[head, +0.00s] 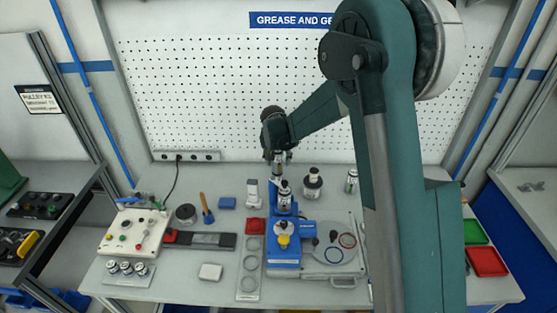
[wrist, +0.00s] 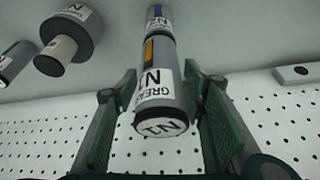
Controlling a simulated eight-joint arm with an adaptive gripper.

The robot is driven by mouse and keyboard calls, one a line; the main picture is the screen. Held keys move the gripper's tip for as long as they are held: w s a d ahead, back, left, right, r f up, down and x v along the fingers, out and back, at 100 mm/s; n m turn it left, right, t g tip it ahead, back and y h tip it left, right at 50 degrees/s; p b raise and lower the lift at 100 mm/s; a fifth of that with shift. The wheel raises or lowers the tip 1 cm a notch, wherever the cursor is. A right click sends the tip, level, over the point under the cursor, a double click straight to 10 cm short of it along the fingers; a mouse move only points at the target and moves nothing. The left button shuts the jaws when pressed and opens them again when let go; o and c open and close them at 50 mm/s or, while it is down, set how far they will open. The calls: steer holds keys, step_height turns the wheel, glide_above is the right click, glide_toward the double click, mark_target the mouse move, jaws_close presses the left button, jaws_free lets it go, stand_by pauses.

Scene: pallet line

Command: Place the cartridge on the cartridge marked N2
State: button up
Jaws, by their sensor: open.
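My gripper (head: 279,161) points down over the middle of the bench, at the top of a grey cartridge (head: 285,188). In the wrist view its open fingers (wrist: 161,88) stand on both sides of this cartridge (wrist: 161,98), which has a white GREASE label starting with N, an orange patch and a marked end face. Its full number is hard to read. A second cartridge (wrist: 158,22) with a blue band is in line with it at the far end; the two look stacked end to end. The N2 mark cannot be made out clearly.
A wide dark-capped cylinder (head: 312,184) and another small cartridge (head: 352,181) stand to the right. A blue fixture (head: 284,262) with a yellow knob is in front. The pegboard (head: 200,100) is behind.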

steer(key=shift+r, duration=0.2)
steer(key=v, duration=1.2)
stand_by(0.9)
